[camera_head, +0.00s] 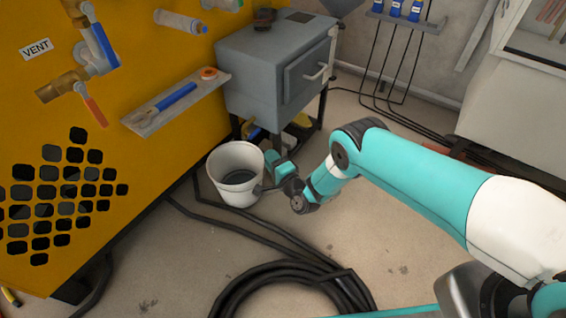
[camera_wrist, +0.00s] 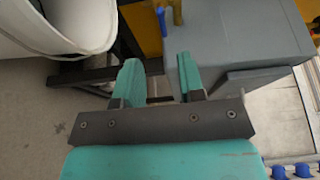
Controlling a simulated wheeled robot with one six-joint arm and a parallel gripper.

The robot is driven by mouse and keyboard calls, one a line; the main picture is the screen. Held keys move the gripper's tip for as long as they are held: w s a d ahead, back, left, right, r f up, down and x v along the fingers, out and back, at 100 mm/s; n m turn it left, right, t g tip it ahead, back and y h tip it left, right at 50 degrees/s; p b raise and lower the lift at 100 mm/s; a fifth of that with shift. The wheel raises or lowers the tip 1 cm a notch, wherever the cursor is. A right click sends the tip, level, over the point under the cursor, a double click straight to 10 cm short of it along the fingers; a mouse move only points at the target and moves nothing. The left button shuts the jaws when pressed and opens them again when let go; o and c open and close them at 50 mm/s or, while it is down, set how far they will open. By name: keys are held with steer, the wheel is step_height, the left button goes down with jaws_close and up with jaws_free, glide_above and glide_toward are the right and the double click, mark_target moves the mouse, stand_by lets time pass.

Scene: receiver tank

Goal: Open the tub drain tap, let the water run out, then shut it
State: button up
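A grey box-shaped tub (camera_head: 262,70) on dark legs stands beside the yellow machine; it also fills the upper right of the wrist view (camera_wrist: 235,45). Below it, a small blue part (camera_head: 252,131) shows next to the legs. In the wrist view a blue lever-like part (camera_wrist: 160,20) and a brass-yellow part (camera_wrist: 177,10) sit at its left edge, perhaps the drain tap; its setting cannot be told. A white bucket (camera_head: 222,190) stands on the floor. My gripper (camera_wrist: 158,65) is open and empty, beside the bucket and below the tub in the head view (camera_head: 272,163).
The yellow machine (camera_head: 150,60) carries a VENT label (camera_head: 36,49), a blue lever (camera_head: 105,44), a red lever (camera_head: 95,110) and a tool shelf (camera_head: 150,120). Black hoses (camera_head: 290,272) coil on the floor in front. Bare floor (camera_head: 400,235) lies at the right.

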steer(key=p+v, duration=0.6)
steer(key=p, duration=0.2)
steer(key=shift+s, duration=0.2)
steer(key=shift+d, duration=0.1)
